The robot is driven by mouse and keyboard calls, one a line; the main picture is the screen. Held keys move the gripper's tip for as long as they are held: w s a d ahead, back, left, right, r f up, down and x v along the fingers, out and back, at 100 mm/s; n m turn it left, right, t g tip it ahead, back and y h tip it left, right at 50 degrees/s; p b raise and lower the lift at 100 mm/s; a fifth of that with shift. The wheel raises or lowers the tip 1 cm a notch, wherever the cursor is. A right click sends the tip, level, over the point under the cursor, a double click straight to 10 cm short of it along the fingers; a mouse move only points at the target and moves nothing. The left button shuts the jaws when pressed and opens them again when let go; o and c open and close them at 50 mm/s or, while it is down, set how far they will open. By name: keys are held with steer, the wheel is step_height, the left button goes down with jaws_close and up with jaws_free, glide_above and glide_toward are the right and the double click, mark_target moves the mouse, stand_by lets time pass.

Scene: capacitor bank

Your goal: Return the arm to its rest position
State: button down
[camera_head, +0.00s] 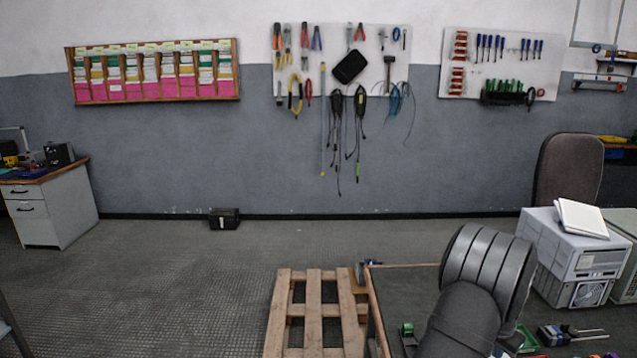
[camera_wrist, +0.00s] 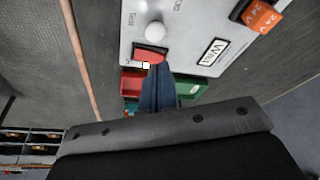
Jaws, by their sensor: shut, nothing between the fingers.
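My arm (camera_head: 480,280) shows in the head view at the lower right, bent over the dark workbench top (camera_head: 405,290). My gripper is out of sight there. In the wrist view my gripper (camera_wrist: 157,72) is shut and empty, its dark narrow fingers pointing up the picture from the wide dark mount. Beyond the fingertips is a pale panel (camera_wrist: 190,30) with a white knob (camera_wrist: 155,26), a red part (camera_wrist: 150,52), a "Wait" label (camera_wrist: 217,52) and an orange 24 V part (camera_wrist: 260,14). I cannot tell whether the fingertips touch the panel.
Red (camera_wrist: 131,82) and green (camera_wrist: 193,88) bins flank the fingers. In the head view a wooden pallet (camera_head: 314,300) stands left of the bench. Pale equipment cases (camera_head: 570,250) and a chair (camera_head: 568,170) are at right. The floor at left is mostly clear.

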steer(key=shift+r, duration=0.2)
steer(key=shift+f, duration=3)
